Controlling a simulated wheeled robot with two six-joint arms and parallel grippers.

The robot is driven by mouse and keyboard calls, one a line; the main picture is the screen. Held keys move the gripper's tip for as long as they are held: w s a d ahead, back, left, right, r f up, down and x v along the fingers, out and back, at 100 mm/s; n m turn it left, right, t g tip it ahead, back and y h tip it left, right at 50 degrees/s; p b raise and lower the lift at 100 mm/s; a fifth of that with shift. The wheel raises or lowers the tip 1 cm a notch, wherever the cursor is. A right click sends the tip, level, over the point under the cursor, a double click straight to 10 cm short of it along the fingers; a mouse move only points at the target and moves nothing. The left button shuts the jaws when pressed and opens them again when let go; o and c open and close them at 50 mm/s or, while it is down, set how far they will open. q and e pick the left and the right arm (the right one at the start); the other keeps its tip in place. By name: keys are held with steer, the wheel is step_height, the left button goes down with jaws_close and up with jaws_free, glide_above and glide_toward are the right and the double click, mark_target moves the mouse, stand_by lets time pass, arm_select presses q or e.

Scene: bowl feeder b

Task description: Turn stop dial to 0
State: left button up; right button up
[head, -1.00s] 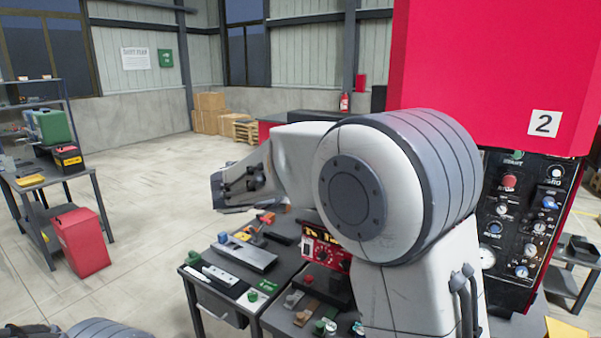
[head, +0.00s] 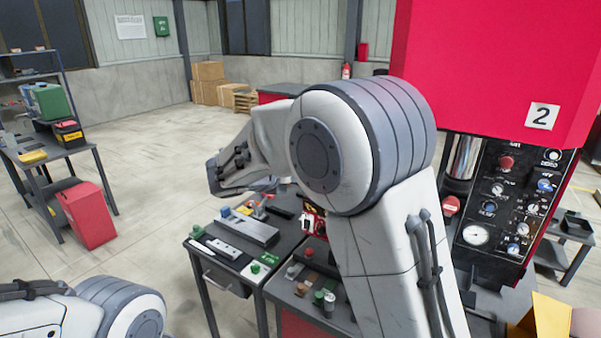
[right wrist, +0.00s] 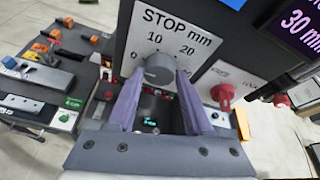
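The stop dial (right wrist: 158,70) is a round grey knob on a white scale plate (right wrist: 178,28) marked "STOP mm", with 0, 10 and 20 legible in the right wrist view. I cannot clearly read its pointer. My right gripper (right wrist: 159,76) is open, its two purple fingers on either side of the knob's lower part, with small gaps seeming to remain. Contact is hard to judge. In the head view my right arm hides the dial and the gripper. My left arm shows at the lower left, its gripper out of view.
A purple display (right wrist: 300,22) reads 30 mm. A red knob (right wrist: 222,95) stands right of the dial. Benches with a metal block (head: 243,228) and coloured parts lie beneath my arm. A red machine with a control panel (head: 513,210) stands at the right.

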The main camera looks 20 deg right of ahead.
steer(key=shift+o, duration=1.2)
steer(key=b+v, duration=0.3)
steer(key=v, duration=0.7)
steer(key=shift+a, duration=0.2)
steer(key=shift+s+r, duration=0.1)
steer(key=shift+s, duration=0.05)
